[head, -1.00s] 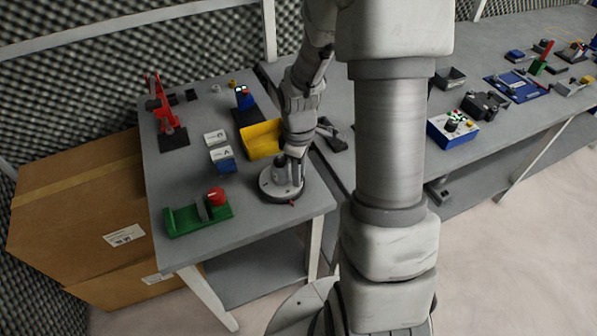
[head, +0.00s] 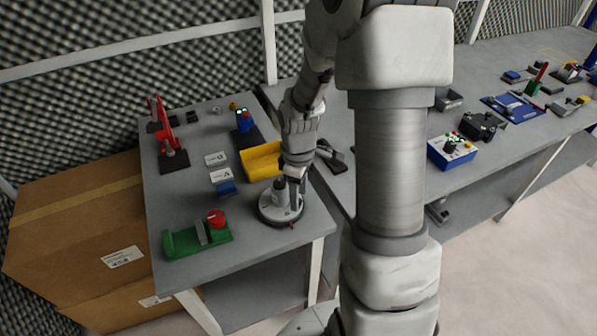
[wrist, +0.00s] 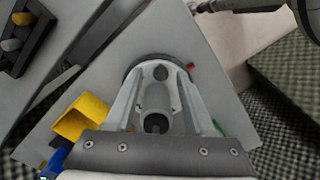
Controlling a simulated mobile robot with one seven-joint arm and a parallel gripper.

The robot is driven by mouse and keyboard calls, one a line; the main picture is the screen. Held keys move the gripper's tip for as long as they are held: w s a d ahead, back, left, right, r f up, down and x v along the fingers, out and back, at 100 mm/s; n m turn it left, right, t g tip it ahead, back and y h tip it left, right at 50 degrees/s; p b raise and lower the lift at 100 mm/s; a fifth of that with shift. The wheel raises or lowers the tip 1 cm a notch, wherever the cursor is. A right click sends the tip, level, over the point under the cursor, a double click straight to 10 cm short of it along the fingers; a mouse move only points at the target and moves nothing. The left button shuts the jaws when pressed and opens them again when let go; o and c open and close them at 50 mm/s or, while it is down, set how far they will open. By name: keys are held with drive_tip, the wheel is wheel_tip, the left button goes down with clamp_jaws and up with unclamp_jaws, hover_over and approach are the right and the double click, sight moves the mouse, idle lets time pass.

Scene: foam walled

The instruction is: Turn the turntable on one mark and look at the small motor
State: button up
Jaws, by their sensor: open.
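The turntable (head: 268,217) is a round grey disc with a dark rim, near the front right corner of the left table. A small red mark (head: 292,226) shows at its front edge. The small motor (head: 279,186), a grey upright cylinder, stands on the disc. My gripper (head: 295,200) is open and low over the disc, just right of the motor in the head view. In the wrist view, the turntable's dark rim (wrist: 130,68) shows beyond the fingers, and a grey cylinder, apparently the motor (wrist: 155,97), appears between them. Contact with the fingers cannot be told.
A yellow bin (head: 262,160) stands just behind the turntable. A green fixture with a red knob (head: 197,238) is to the left. White-and-blue blocks (head: 222,182) and a red clamp (head: 170,145) stand farther back. The table's front edge is close to the disc.

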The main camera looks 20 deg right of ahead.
wheel_tip(320, 180, up, 17)
drive_tip(key=p, duration=0.2)
idle(0.5)
drive_tip(key=s+a+r+m+t, duration=0.2)
drive_tip(key=s+a+r+m, duration=0.1)
drive_tip(key=s, duration=0.4)
drive_tip(key=s+a+r+m+t, duration=0.3)
drive_tip(key=s+a+r+m, duration=0.1)
drive_tip(key=s+r+m, duration=0.2)
drive_tip(key=shift+s+a+r+t+p, duration=0.3)
drive_tip(key=shift+s+r+p, duration=0.25)
drive_tip(key=shift+s, duration=0.45)
